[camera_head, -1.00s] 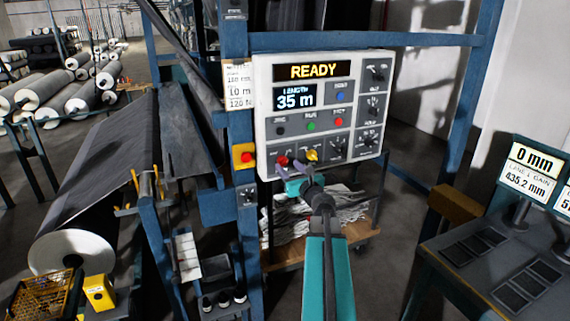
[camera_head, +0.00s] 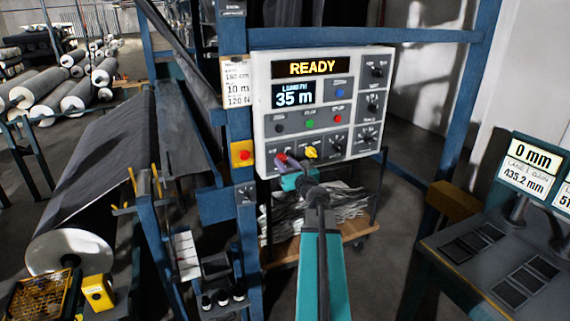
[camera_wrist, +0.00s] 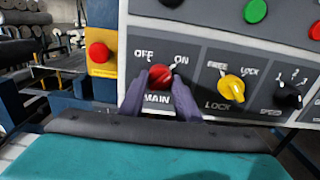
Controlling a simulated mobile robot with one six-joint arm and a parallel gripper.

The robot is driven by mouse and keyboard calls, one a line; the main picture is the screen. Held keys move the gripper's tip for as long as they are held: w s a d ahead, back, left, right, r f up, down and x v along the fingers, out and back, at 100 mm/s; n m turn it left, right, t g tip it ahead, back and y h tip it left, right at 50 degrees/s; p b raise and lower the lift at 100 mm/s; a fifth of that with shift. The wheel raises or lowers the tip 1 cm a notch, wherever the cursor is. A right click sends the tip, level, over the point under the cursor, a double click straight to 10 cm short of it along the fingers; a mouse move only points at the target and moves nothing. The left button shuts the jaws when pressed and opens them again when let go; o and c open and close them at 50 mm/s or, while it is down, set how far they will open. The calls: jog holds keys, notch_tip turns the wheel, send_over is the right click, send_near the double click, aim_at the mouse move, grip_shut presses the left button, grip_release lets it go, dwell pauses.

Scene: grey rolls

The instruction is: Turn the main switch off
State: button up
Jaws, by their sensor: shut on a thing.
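The main switch is a red knob (camera_wrist: 161,74) on the white control panel (camera_head: 262,90), above the label MAIN and between the words OFF and ON. A pale mark at its upper right points toward ON. My gripper (camera_wrist: 160,82) has its two purple fingers closed on the left and right sides of the red knob. In the head view my gripper (camera_head: 288,165) is at the panel's lower left and hides most of the knob.
A yellow LOCK knob (camera_wrist: 231,88) is close to the right of my fingers. A red button on a yellow box (camera_wrist: 99,53) is to the left, on a blue post (camera_head: 238,120). The panel display (camera_head: 312,67) reads READY. A desk (camera_head: 500,270) stands at the right.

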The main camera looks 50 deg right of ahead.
jog(key=shift+f+n+b, duration=0.1)
jog(key=shift+n+b, duration=0.4)
jog(key=shift+b, duration=0.25)
jog(key=n+b, duration=0.3)
jog(key=b, duration=0.1)
jog(key=n+b, duration=1)
jog(key=b, duration=0.3)
jog(key=shift+d+n, duration=0.1)
jog(key=shift+n, duration=0.3)
jog(key=n+b, duration=0.1)
jog(key=b, duration=0.1)
jog(key=n+b, duration=0.2)
jog(key=shift+r, duration=0.45)
jog(key=o, duration=1.1)
jog(key=shift+w, duration=0.1)
jog(key=shift+f, duration=0.25)
